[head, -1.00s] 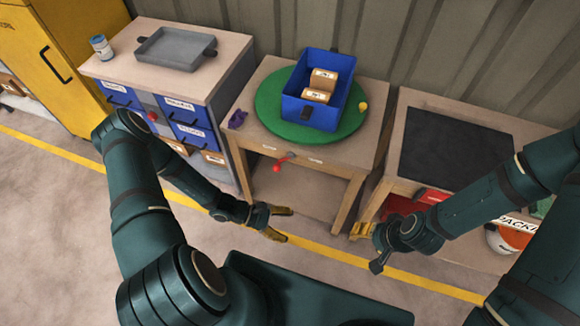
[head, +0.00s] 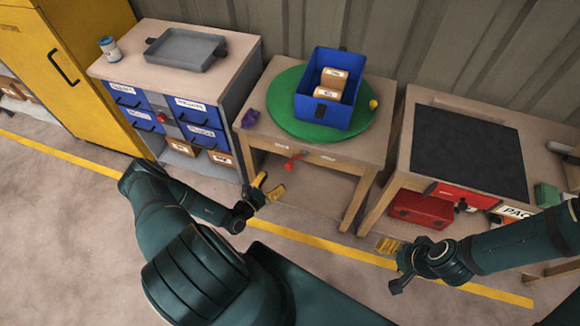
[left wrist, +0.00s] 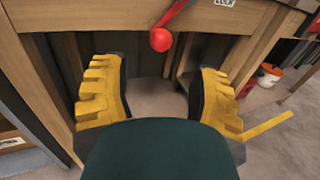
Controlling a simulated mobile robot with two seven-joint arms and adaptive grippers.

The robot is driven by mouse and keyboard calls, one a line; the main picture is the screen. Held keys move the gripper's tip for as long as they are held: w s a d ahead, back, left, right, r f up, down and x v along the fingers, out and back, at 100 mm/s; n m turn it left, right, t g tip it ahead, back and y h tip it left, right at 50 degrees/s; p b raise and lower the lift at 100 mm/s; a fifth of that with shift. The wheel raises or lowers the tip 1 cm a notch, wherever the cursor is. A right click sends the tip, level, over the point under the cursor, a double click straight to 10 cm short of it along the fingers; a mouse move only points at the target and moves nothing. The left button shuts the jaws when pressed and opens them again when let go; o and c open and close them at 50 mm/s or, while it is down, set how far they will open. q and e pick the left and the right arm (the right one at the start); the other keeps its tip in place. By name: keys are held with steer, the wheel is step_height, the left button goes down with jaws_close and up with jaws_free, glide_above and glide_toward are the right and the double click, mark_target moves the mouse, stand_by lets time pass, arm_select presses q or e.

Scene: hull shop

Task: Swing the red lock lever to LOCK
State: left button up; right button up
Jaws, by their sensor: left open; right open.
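The red lock lever (head: 293,161) is on the front edge of the middle wooden table (head: 355,160). In the left wrist view its red ball knob (left wrist: 160,40) hangs down on a slanted red arm, with a white LOCK label (left wrist: 225,3) to the right, apart from it. My left gripper (head: 268,187) is open and empty, just below and left of the lever. In the left wrist view its yellow fingers (left wrist: 155,92) stand apart below the knob, not touching it. My right gripper (head: 385,250) is open in front of the right-hand bench, far from the lever.
A blue bin (head: 330,112) with tan boxes sits on a green turntable (head: 290,120). A purple item (head: 250,118) lies on the table's left corner. A drawer cabinet (head: 240,110) stands left, a bench with a black mat (head: 470,150) right. Floor in front is clear.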

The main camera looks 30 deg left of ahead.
mark_target(289, 167)
arm_select(q)
steer(key=w, duration=0.3)
steer(key=w+d, duration=0.1)
steer(key=w, duration=0.2)
steer(key=w+b, duration=0.1)
steer(key=w, duration=0.2)
steer(key=shift+d, duration=0.25)
steer(key=shift+s, duration=0.1)
jaws_close()
